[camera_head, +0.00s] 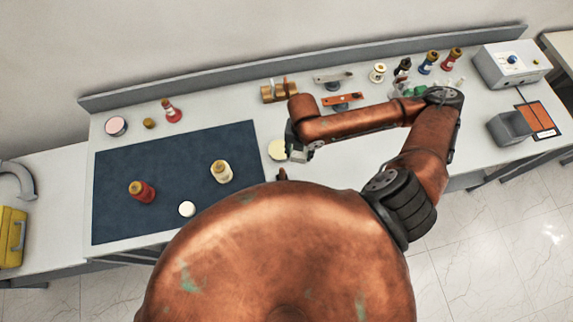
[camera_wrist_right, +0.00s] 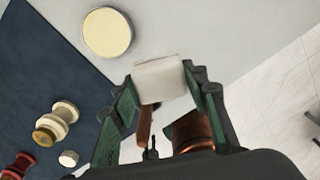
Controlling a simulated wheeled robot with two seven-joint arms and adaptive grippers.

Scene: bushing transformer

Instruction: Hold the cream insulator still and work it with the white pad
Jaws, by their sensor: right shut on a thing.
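In the right wrist view the cream insulator (camera_wrist_right: 57,119) shows at the lower left, apart from the gripper. My right gripper (camera_head: 301,152) is over the bench to the right of the mat. In the right wrist view it is shut on the white pad (camera_wrist_right: 158,79), which sits between its fingertips. In the head view the pad is hard to tell from the gripper. My left gripper is not in view.
A red insulator (camera_head: 142,191) and a small white round piece (camera_head: 187,209) are also on the mat. A round cream disc (camera_wrist_right: 107,33) lies on the bench by the right gripper. A wooden block (camera_head: 272,93) and several bushings stand along the back. The mat's upper middle is clear.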

